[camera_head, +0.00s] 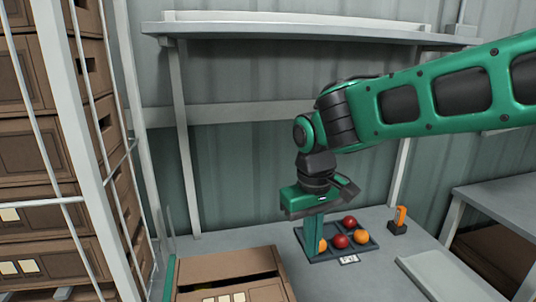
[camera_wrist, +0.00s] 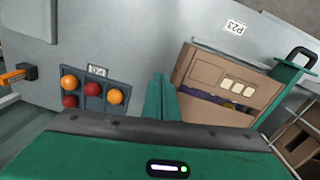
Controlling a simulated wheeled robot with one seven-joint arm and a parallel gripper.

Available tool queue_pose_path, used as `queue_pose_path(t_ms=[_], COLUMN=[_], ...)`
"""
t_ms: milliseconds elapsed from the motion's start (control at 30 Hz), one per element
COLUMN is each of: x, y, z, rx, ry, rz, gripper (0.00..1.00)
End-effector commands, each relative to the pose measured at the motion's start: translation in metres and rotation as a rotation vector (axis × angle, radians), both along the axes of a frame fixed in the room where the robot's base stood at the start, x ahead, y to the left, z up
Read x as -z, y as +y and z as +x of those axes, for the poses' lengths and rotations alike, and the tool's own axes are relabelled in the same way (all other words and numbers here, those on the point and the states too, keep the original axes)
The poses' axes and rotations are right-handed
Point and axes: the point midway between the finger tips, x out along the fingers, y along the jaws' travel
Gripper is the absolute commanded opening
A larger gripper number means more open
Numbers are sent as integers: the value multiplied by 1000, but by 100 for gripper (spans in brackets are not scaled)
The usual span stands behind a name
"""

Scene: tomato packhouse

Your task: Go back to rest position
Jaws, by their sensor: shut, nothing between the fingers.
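My gripper (camera_head: 312,274) is shut and empty, pointing down over the table, with its green fingers together. In the head view its fingers stand in front of the left part of a dark compartment tray (camera_head: 321,257) and partly hide it. The fingers show as one narrow pair in the wrist view (camera_wrist: 160,98), between the tray (camera_wrist: 93,104) and an open cardboard box. The tray holds red tomatoes (camera_head: 349,222) and orange tomatoes (camera_head: 361,237). I cannot tell how far the fingertips are above the table.
The cardboard box (camera_head: 230,262) stands left of my gripper, with dark contents showing in the wrist view. An orange-handled item (camera_head: 400,216) stands right of the tray. A shelf (camera_head: 300,32) runs along the back wall. Stacked brown crates (camera_head: 30,160) stand behind a metal frame at left.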

Motion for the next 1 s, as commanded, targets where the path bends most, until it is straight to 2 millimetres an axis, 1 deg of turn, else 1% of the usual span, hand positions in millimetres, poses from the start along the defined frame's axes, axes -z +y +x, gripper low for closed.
queue_pose_path(t_ms=[33, 67, 100, 133, 167, 200, 267, 300, 367, 400, 467, 500, 600, 700, 833, 1000], x=[-2, -2, -2, -3, -2, -2, 0, 2, 6, 8, 13, 16, 25, 32, 37, 38], y=[-37, -57, -83, -102, -120, -144, -177, -197, -225, -242, -263, -275, -297, -308, -314, -316], z=[0, -2, -6, -10, -15, -23, -38, -49, -69, -83, -105, -120, -152, -176, -193, -196], rx=[78, 119, 175, 218, 259, 316, 400, 457, 540, 594, 674, 724, 830, 905, 955, 966], ry=[-5, -6, -6, -8, -8, -8, -7, -7, -4, -3, 1, 2, 5, 9, 11, 12], rz=[-3, -5, -7, -8, -8, -9, -8, -6, -2, 3, 10, 16, 30, 44, 54, 56], gripper=[0, 0, 0, 0, 0, 0, 0, 0, 0, 0, 0, 0, 0, 0, 0, 0])
